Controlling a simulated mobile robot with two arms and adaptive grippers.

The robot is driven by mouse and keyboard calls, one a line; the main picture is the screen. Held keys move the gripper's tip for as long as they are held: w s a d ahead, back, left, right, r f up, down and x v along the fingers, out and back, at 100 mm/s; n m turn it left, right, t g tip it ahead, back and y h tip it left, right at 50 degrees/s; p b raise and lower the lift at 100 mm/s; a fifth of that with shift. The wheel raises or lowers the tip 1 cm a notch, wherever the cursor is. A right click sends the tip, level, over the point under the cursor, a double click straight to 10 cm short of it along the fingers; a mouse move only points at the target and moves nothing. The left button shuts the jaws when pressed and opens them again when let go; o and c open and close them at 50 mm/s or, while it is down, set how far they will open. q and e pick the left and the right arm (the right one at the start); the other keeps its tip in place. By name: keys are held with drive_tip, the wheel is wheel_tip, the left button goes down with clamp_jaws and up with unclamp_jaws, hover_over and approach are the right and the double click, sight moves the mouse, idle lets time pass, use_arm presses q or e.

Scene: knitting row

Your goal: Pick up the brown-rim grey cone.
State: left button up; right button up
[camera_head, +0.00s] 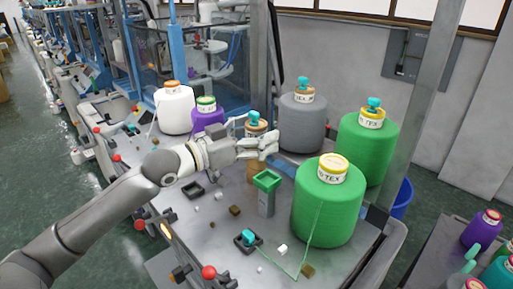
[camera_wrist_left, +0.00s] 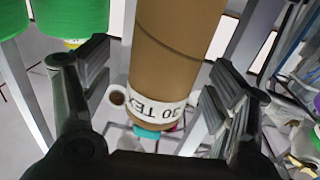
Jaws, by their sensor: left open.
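The grey cone (camera_head: 302,124) stands upright at the back of the table, with a brown-orange rim (camera_head: 304,95), a white label and a teal piece on top. My left gripper (camera_head: 262,143) is in front and left of it, apart from it. The gripper is open. Its fingers lie on either side of a bare brown tube (camera_head: 256,127) with a white label and a teal top. The left wrist view shows this brown tube (camera_wrist_left: 172,60) between the spread fingers (camera_wrist_left: 160,88); I cannot tell if they touch it. My right gripper is not in view.
Green cones stand at the right (camera_head: 328,205) and back right (camera_head: 367,148). A white cone (camera_head: 174,110) and purple cone (camera_head: 207,120) stand left. A green-topped post (camera_head: 266,192) rises below my gripper. Small blocks lie on the front table. A grey upright (camera_head: 421,95) stands right.

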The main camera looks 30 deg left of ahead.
use_arm(q)
drive_tip(key=shift+w, duration=0.1)
drive_tip(key=c, duration=1.1)
drive_tip(key=shift+o, duration=0.2)
drive_tip(key=shift+r, duration=0.15)
drive_tip(key=shift+r, duration=0.55)
drive_tip(key=shift+r+b, duration=0.85)
drive_tip(key=shift+r, duration=3.55)
